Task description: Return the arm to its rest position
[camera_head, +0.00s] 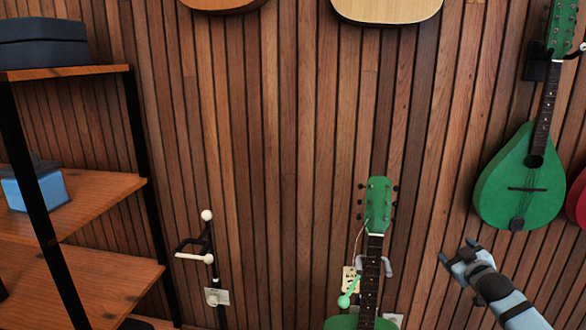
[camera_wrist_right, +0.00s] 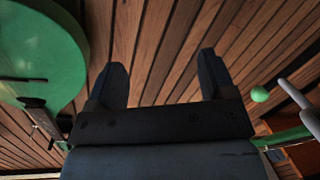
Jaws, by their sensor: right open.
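My right gripper (camera_head: 457,255) is at the lower right of the head view, in front of the slatted wall. It is open and empty, its two dark fingers (camera_wrist_right: 165,85) spread apart in the right wrist view with only wooden slats between them. A green ukulele (camera_head: 377,215) stands upright to its left, its lower body cut off by the frame edge. A green teardrop-shaped instrument (camera_head: 520,190) hangs on the wall to the upper right of the gripper. My left gripper is in neither view.
A shelf unit (camera_head: 95,190) with a dark box (camera_head: 42,45) and a blue box (camera_head: 35,188) stands at the left. An empty stand (camera_head: 207,250) is beside it. Instrument bodies hang at the top. A pale green ball (camera_head: 344,301) is near the standing ukulele's neck.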

